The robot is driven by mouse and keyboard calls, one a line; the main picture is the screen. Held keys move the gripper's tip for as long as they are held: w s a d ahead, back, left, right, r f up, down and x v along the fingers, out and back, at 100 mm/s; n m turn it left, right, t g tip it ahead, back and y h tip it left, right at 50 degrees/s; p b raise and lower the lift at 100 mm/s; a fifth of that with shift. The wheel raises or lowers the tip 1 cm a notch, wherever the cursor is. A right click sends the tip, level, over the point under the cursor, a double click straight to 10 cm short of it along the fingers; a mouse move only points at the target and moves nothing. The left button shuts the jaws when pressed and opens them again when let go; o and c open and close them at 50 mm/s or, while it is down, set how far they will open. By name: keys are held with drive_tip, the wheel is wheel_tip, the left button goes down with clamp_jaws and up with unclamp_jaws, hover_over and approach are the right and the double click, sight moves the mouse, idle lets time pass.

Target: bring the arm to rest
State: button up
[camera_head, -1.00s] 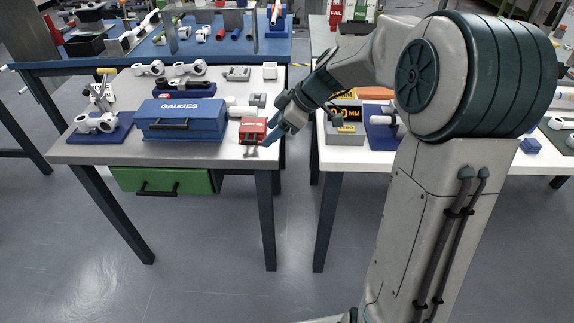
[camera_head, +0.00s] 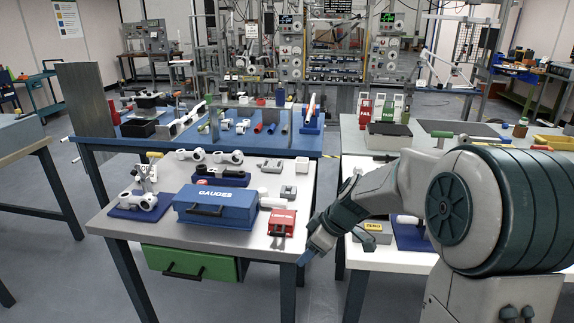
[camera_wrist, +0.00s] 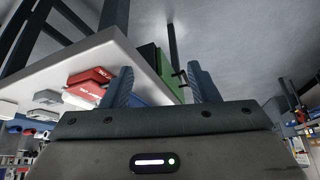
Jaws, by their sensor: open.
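My gripper (camera_head: 310,250) is at the right front corner of the grey-topped table, just off its edge, with its fingers pointing down and left. In the wrist view my gripper (camera_wrist: 158,88) shows two blue fingers set wide apart with nothing between them. My arm reaches in from the right, its large dark green joint filling the right side of the head view. A red box (camera_head: 281,224) stands on the table corner to the left of my gripper, apart from it. It also shows in the wrist view (camera_wrist: 90,82).
The grey table (camera_head: 135,232) holds a blue GAUGES case (camera_head: 212,206) and several white fittings. A green drawer (camera_head: 190,262) hangs under its front. A second, white-topped table (camera_head: 380,258) stands to the right behind my arm. The floor in front is clear.

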drive_tip(key=s+d+r+m+h+p, duration=0.2)
drive_tip(key=s+r+m, duration=0.3)
drive_tip(key=s, duration=0.6)
drive_tip(key=s+d+r+m+h+p, duration=0.3)
drive_tip(key=s+r+m, duration=0.3)
drive_tip(key=s, duration=0.5)
drive_tip(key=shift+s+d+r+m+p, duration=0.25)
drive_tip(key=shift+d+m+p, duration=0.55)
drive_tip(key=shift+d+p, duration=0.05)
